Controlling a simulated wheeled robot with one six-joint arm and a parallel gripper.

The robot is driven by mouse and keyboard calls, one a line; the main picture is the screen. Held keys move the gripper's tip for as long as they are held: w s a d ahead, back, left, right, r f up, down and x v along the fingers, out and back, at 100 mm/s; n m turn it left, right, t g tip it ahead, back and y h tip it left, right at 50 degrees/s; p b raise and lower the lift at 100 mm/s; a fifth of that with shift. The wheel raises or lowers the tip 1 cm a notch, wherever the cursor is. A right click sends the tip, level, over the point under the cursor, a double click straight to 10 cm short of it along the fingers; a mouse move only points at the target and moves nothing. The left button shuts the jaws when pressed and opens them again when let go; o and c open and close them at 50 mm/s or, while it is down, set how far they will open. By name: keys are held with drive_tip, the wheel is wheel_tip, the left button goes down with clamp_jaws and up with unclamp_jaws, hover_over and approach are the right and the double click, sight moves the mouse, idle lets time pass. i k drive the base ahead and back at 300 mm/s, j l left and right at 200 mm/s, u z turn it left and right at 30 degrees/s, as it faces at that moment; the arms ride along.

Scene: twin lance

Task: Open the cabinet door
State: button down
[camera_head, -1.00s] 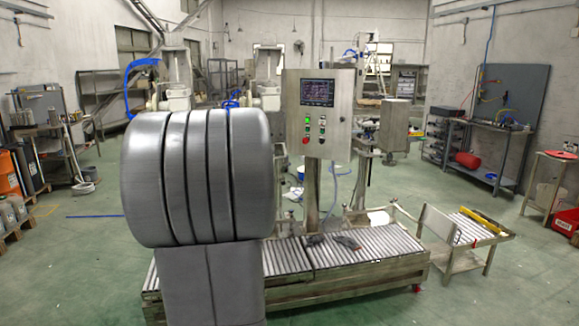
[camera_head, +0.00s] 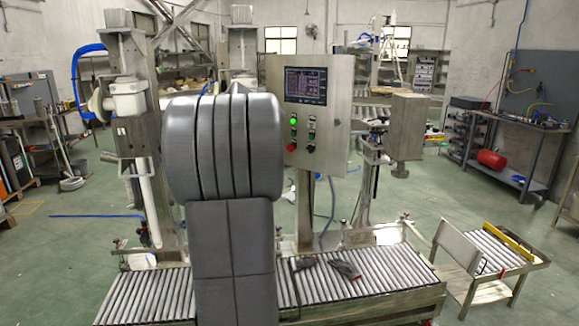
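The cabinet is a steel control box (camera_head: 318,135) on a post, near the middle of the head view. Its front door carries a dark screen (camera_head: 305,86), a lit green light (camera_head: 294,120), several small buttons and a red button (camera_head: 292,146). The door looks shut. The large grey ribbed part of my own arm stands just left of the box and covers its lower left edge.
A roller conveyor (camera_head: 370,272) runs below and in front of the cabinet, with a dark object (camera_head: 343,266) lying on it. A metal trolley (camera_head: 475,262) stands at the right. A steel machine column (camera_head: 128,110) stands at the left. Green floor is open at the right behind the trolley.

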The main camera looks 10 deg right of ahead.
sight(331, 144)
drive_tip(key=i+l, duration=0.25)
drive_tip(key=l, duration=0.15)
drive_tip(key=i+l, duration=0.2)
drive_tip(key=l, duration=0.2)
drive_tip(key=i+l, duration=0.25)
drive_tip(key=l, duration=0.15)
drive_tip(key=i+l, duration=0.2)
drive_tip(key=l, duration=0.25)
drive_tip(key=i+l, duration=0.25)
drive_tip(key=l, duration=0.15)
drive_tip(key=i+l, duration=0.2)
drive_tip(key=l, duration=0.2)
drive_tip(key=i+l, duration=0.25)
drive_tip(key=l, duration=0.15)
drive_tip(key=i+l, duration=0.2)
drive_tip(key=l, duration=0.2)
